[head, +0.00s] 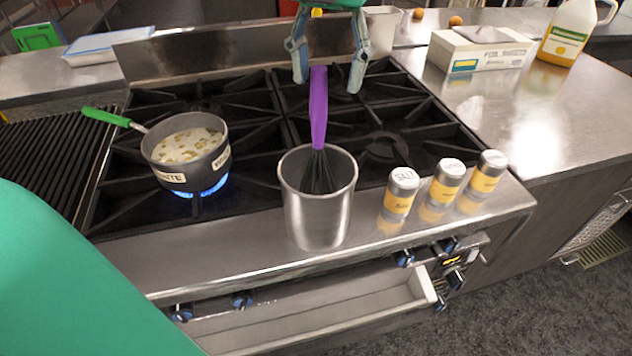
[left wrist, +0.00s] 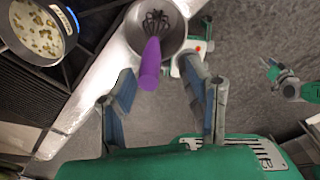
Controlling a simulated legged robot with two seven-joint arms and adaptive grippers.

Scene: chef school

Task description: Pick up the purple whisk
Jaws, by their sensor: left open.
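The purple whisk (head: 318,108) stands handle-up in a steel pot (head: 318,215), its dark wires inside the rim. It also shows in the left wrist view (left wrist: 150,66), its handle pointing towards my gripper. My left gripper (head: 329,80) is open at the upper end of the handle, with a finger on each side and space between. In the left wrist view the fingers (left wrist: 168,100) are apart and empty, with the handle end just beyond them. What looks like my right gripper (left wrist: 275,72) is small at the right of that view; its fingers are unclear.
A saucepan (head: 187,152) with a green handle sits over a blue flame on the stove, left of the pot. Three shakers (head: 443,185) stand to the right on the steel front ledge. A foil box (head: 478,52) and a yellow jug (head: 570,35) stand on the right counter.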

